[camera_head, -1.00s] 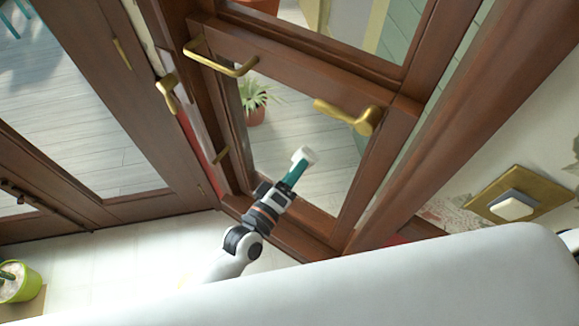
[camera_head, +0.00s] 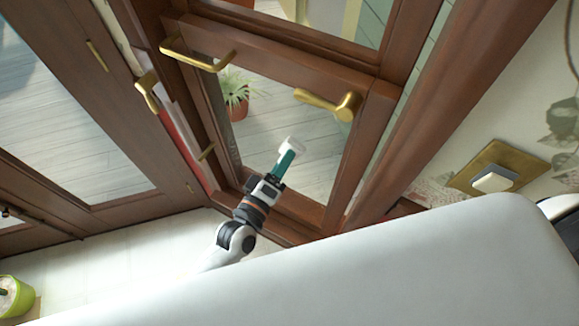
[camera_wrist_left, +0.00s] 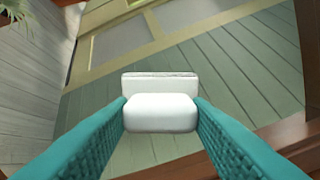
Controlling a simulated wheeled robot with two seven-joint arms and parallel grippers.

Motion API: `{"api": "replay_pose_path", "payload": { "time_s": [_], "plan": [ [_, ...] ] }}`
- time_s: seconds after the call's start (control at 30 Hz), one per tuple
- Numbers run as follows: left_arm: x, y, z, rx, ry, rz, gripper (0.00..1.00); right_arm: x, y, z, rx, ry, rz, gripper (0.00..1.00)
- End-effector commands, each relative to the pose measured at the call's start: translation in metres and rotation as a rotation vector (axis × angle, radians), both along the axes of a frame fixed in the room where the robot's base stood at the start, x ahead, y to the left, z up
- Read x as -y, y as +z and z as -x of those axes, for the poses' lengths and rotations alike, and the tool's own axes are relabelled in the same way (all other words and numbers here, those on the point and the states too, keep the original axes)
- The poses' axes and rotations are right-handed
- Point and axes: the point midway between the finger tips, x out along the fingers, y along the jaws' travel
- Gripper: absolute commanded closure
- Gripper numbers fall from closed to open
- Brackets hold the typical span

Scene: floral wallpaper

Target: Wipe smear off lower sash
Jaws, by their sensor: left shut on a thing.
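My left gripper (camera_head: 279,176) has teal fingers and is shut on a white block-shaped wiper (camera_head: 291,146). In the left wrist view the wiper (camera_wrist_left: 162,104) sits between the two teal fingers (camera_wrist_left: 160,122). The wiper is in front of the lower glass pane (camera_head: 318,138) of a brown wooden sash (camera_head: 290,55). I cannot tell whether it touches the glass. I cannot make out a smear on the pane. My right gripper is not in view.
A brass bar handle (camera_head: 200,58) and a brass lever (camera_head: 330,103) stick out from the sash. A brass latch (camera_head: 147,92) is on the frame at left. A wall switch (camera_head: 494,180) is at right. A green pot (camera_head: 15,298) stands at lower left. My white body covers the bottom.

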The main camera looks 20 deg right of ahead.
Motion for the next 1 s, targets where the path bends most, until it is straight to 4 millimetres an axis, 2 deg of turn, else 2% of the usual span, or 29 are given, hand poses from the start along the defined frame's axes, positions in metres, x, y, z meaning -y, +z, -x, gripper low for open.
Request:
{"api": "replay_pose_path", "payload": {
  "time_s": [1.0],
  "plan": [
    [-0.046, 0.001, -0.043, 0.007, 0.003, 0.000, 0.87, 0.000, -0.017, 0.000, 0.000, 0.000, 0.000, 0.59]
  ]
}}
